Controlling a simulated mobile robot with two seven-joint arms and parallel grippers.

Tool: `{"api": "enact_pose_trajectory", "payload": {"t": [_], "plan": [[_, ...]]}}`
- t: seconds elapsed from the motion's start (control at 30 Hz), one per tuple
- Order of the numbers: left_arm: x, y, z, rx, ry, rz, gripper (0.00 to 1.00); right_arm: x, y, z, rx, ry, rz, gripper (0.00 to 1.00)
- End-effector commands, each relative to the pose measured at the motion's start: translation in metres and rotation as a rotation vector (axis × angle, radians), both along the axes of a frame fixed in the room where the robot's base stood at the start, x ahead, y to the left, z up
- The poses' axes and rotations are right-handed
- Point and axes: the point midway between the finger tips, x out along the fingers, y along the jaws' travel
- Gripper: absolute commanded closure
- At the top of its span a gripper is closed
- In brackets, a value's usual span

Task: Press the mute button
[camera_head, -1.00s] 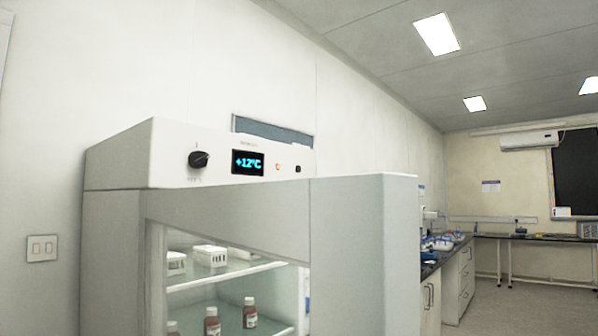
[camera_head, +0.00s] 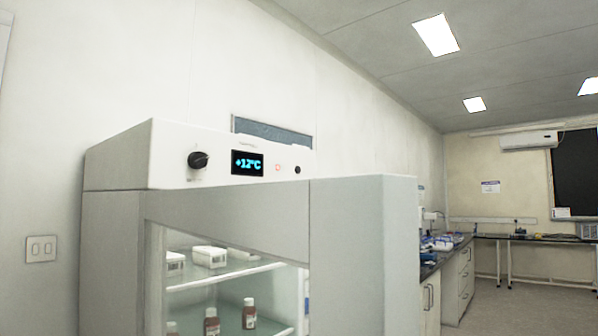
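A white lab fridge (camera_head: 122,158) stands at the left against the wall. Its top panel carries a black rotary knob (camera_head: 198,160), a display (camera_head: 247,163) reading +12°C in blue, a small reddish light (camera_head: 278,168) and a small round black button (camera_head: 297,170). I cannot read a label that says which of these is the mute button. Neither of my grippers shows in the head view.
The fridge door (camera_head: 363,255) stands open toward me, to the right of the glass front. White boxes (camera_head: 209,256) and brown bottles (camera_head: 249,313) sit on the shelves. A bench (camera_head: 457,262) runs along the wall at the right, with open floor beside it.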

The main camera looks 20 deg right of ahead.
Motion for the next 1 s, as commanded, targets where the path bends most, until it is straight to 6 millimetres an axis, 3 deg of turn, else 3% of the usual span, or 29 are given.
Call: {"api": "enact_pose_trajectory", "payload": {"t": [1.0], "plan": [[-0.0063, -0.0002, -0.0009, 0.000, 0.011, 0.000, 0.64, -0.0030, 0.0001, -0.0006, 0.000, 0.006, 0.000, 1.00]]}}
